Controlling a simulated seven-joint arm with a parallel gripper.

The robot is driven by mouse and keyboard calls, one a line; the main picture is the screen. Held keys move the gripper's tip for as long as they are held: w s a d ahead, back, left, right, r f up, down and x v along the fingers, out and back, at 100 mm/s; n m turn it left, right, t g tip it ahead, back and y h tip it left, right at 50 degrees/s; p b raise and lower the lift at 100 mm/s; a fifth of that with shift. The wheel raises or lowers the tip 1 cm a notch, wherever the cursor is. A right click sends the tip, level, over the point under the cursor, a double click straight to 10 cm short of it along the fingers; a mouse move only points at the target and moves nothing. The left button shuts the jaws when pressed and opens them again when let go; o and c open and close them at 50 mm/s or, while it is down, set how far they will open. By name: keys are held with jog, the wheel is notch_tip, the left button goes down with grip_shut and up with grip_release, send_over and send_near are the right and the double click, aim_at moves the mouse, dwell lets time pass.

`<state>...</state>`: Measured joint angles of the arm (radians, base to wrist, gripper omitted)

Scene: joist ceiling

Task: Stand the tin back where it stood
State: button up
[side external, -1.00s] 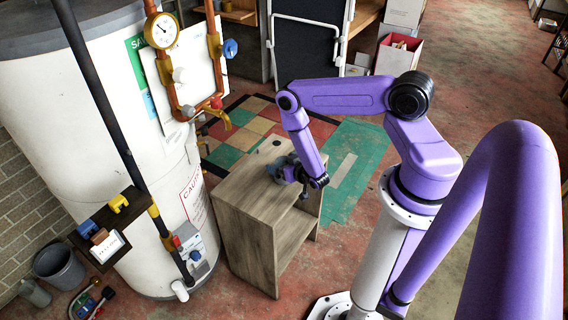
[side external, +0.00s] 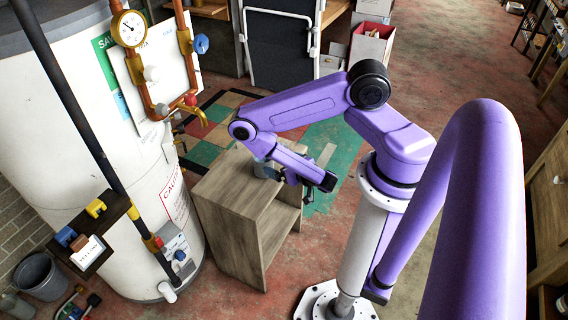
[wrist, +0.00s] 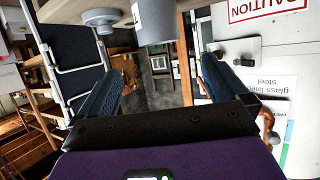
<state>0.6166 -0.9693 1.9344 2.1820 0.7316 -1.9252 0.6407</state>
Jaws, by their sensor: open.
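A grey tin (wrist: 158,22) with a pale patch shows at the top of the wrist view, by a wooden surface. It is between the lines of my two fingers but above their tips in the picture. My gripper (wrist: 162,72) is open, its blue fingers wide apart with nothing gripped between the tips. In the side external view my gripper is low at the wooden cabinet top (side external: 236,178). A blue-grey shape is there, and I cannot tell tin from finger.
A second grey round object (wrist: 101,18) is left of the tin in the wrist view. The large white tank (side external: 130,200) with pipes stands left of the cabinet. A folded dark frame (side external: 280,45) stands behind.

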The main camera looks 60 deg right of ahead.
jog(key=w+a+r+g+y, duration=0.3)
jog(key=w+a, duration=0.5)
jog(key=a, duration=0.4)
jog(key=s+a+r+n+g+y, duration=0.2)
jog(key=s+a+r+n+g, duration=0.15)
jog(key=a+r, duration=0.35)
jog(key=s+a+r+n+g+y, duration=0.2)
jog(key=s+a+r+n+y, duration=0.15)
jog(key=a+r, duration=0.3)
jog(key=s+d+r+n+g+h, duration=0.1)
jog(key=s+d+r+n+g, duration=0.1)
jog(key=s+r+n, duration=0.3)
jog(key=s+d+r+n+g+h, duration=0.2)
jog(key=s+d+r+n, duration=0.3)
jog(key=s+r, duration=0.6)
jog(key=shift+s+d+r, duration=0.2)
jog(key=shift+s, duration=0.6)
